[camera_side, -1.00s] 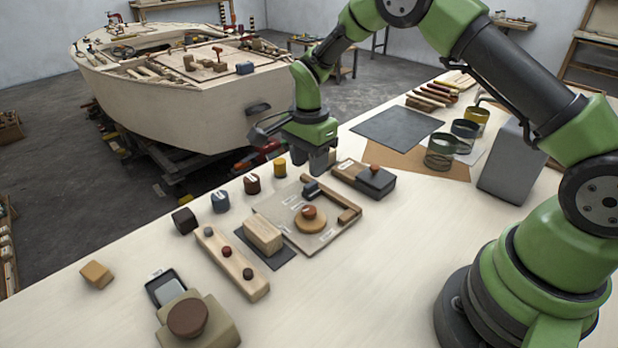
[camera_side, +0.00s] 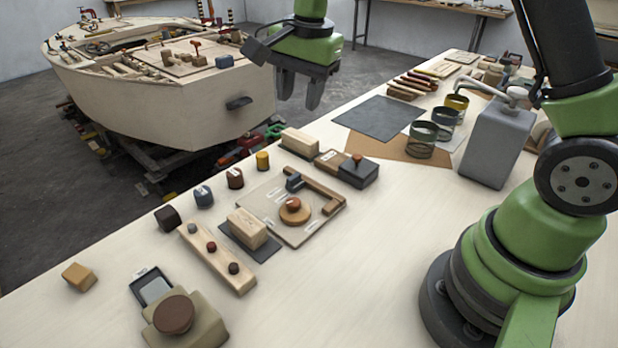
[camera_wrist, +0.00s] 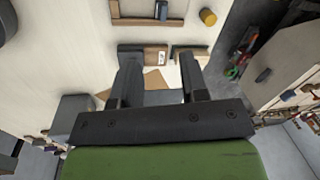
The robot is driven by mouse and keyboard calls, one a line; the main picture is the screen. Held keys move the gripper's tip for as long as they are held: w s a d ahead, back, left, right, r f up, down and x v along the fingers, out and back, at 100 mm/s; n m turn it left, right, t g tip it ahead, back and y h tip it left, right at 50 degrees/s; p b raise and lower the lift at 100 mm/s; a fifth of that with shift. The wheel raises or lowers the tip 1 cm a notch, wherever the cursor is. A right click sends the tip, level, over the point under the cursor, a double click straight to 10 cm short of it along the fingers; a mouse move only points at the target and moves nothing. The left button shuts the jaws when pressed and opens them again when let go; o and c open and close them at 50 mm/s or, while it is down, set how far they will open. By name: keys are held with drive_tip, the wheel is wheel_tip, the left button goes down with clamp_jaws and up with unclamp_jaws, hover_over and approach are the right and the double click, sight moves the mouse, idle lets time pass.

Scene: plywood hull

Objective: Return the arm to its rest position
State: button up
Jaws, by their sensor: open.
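My gripper (camera_side: 299,90) is open and empty in the side view. It hangs raised above the far edge of the workbench (camera_side: 330,290), just right of the boat hull's stern, with its fingers pointing down. In the wrist view, my gripper (camera_wrist: 158,80) shows two dark fingers spread apart with nothing between them.
A grey canister (camera_side: 495,140) and several glass jars (camera_side: 421,140) stand at the right. A board with a round knobbed piece (camera_side: 295,210), a wooden block on a dark mat (camera_side: 248,228) and small coloured pots (camera_side: 235,178) lie mid-bench. The plywood hull (camera_side: 165,105) stands beyond the bench.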

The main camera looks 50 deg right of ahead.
drive_tip(key=s+a+r+n+t, duration=0.1)
drive_tip(key=s+r+n+t, duration=0.3)
drive_tip(key=s+r, duration=0.55)
drive_tip(key=s+a+n+t+y, duration=0.1)
drive_tip(key=s+n, duration=0.5)
drive_tip(key=s, duration=0.5)
drive_tip(key=shift+s+a+n+y, duration=0.25)
drive_tip(key=shift+s+n+y, duration=0.05)
drive_tip(key=shift+s+n, duration=0.1)
